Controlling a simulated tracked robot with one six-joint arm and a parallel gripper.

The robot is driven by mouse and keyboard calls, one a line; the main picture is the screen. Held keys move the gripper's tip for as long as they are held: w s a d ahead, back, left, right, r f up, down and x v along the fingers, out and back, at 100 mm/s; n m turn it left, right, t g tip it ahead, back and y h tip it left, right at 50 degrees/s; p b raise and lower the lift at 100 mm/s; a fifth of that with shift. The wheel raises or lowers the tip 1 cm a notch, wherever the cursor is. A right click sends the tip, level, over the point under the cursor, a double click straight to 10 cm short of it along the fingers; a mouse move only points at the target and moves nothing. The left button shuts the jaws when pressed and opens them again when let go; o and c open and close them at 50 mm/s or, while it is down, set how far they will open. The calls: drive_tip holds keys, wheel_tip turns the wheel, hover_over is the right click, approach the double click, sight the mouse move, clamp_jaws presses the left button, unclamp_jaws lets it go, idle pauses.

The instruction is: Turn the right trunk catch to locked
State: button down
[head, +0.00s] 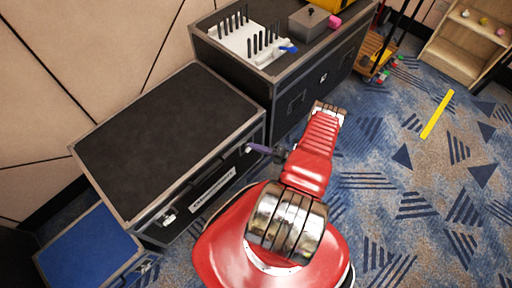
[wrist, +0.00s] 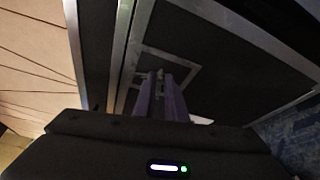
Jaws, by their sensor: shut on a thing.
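The trunk (head: 165,135) is a black case with metal edges, at the left in the head view. Its front carries a pale label and two catches. The left catch (head: 168,218) is small and silvery and stands free. My gripper (head: 254,148) has purple fingers and reaches from the right to the trunk's front, near its right end. The fingers are shut on the right catch (head: 247,149), which they largely hide. In the wrist view the fingers (wrist: 161,82) point at a small metal part between their tips. I cannot tell the catch's angle.
A taller black case (head: 290,85) stands close on the trunk's right, with a white rack (head: 250,42) and a grey box (head: 308,24) on top. A blue-topped case (head: 90,245) stands left of the trunk. Patterned carpet (head: 420,200) lies open to the right.

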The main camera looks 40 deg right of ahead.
drive_tip(key=shift+w+d+f+m+t, duration=0.1)
drive_tip(key=shift+f+m+t, duration=0.1)
drive_tip(key=shift+m, duration=0.35)
drive_tip(key=shift+w+f+m+t, duration=0.1)
drive_tip(key=shift+m+t, duration=0.1)
drive_tip(key=shift+m, duration=0.35)
drive_tip(key=c, duration=1.9)
unclamp_jaws()
drive_tip(key=shift+c, duration=0.2)
drive_tip(key=shift+s, duration=0.15)
drive_tip(key=v, duration=1.3)
drive_tip(key=shift+s+d+f, duration=0.2)
drive_tip(key=shift+s+d, duration=0.05)
drive_tip(key=shift+d, duration=0.05)
